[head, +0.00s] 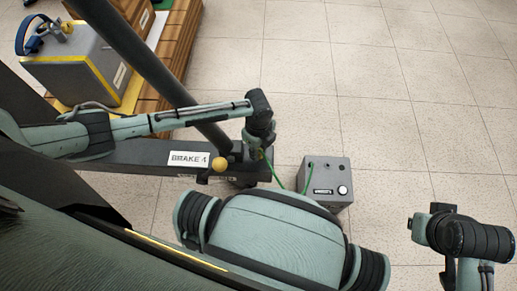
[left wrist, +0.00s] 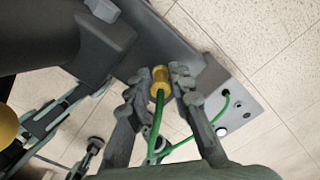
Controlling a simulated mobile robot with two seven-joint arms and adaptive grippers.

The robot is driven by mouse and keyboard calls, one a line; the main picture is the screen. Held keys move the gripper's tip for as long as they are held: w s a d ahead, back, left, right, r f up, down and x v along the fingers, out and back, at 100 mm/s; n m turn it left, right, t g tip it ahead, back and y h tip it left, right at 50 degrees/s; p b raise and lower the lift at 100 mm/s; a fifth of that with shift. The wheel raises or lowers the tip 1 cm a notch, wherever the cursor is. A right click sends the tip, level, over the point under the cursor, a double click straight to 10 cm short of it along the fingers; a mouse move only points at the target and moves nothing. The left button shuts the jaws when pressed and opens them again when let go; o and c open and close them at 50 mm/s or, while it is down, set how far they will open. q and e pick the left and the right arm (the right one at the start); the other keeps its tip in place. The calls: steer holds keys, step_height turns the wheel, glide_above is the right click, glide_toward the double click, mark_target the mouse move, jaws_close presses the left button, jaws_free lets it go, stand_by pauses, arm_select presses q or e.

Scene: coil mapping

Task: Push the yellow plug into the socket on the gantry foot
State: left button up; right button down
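The yellow plug (left wrist: 160,78) is between the fingertips of my left gripper (left wrist: 161,72), which are closed on its sides. A green cable hangs from the plug and loops to the grey box (left wrist: 238,98). The plug's tip points at the dark gantry foot (left wrist: 165,32) and is very close to it; the socket is hidden, and I cannot tell whether the tip is in it. In the head view my left gripper (head: 258,152) is at the right end of the gantry foot (head: 135,160), mostly hidden under its wrist. My right wrist shows at the lower right, its fingers out of view.
The grey box (head: 328,183) stands on the floor right of the foot. A yellow ball knob (head: 219,164) sits beside the BRAKE label (head: 189,158). A slanted dark post rises from the foot. A grey case (head: 75,62) lies on wooden pallets (head: 178,45). The tiled floor beyond is clear.

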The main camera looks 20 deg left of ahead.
arm_select(q)
steer(key=o, duration=0.3)
steer(key=shift+r, duration=0.1)
step_height(320, 180, up, 12)
stand_by(0.5)
